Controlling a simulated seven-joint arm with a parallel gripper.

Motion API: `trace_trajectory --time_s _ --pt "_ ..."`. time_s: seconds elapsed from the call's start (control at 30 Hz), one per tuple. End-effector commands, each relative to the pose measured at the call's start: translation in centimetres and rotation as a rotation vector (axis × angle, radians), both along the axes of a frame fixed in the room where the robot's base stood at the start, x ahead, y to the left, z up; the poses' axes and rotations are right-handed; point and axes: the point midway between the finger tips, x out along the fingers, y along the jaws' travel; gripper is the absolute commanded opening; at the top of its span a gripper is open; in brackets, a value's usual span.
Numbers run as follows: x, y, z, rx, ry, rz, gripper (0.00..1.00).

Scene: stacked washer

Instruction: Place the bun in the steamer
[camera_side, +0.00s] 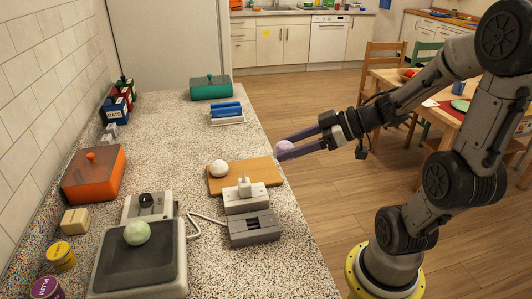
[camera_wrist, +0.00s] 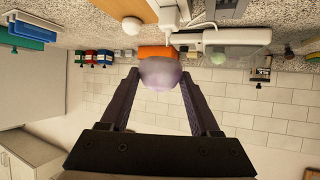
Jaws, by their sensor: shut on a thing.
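My gripper (camera_side: 290,147) is shut on a pale lilac bun (camera_side: 284,147), held above the counter's right edge, near the cutting board. In the wrist view the bun (camera_wrist: 160,72) sits between the two dark fingers. A white round bun (camera_side: 218,168) rests on the wooden board (camera_side: 258,176). A pale green round bun (camera_side: 136,233) sits on a dark-topped flat appliance (camera_side: 110,264). No open steamer can be made out. Two lidded boxes stand on the counter, one orange (camera_side: 94,175) and one teal (camera_side: 210,89); I cannot tell whether either is the steamer.
A grey and white device (camera_side: 252,222) with a cable stands in front of the board. A rack with blue items (camera_side: 227,112) is farther back. The speckled counter (camera_side: 176,130) is clear in the middle.

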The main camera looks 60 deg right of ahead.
Motion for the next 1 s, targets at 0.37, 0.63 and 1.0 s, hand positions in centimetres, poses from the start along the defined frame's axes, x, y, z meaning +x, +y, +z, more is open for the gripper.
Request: trace_trajectory --time_s 0.37,0.63,1.0 --pt "0.4 -1.0 1.0 -0.003 -0.002 -0.048 0.07" --pt "3.5 3.1 3.3 -0.003 -0.001 0.118 0.07" --pt "5.6 13.6 6.3 -0.002 0.000 0.457 0.07"
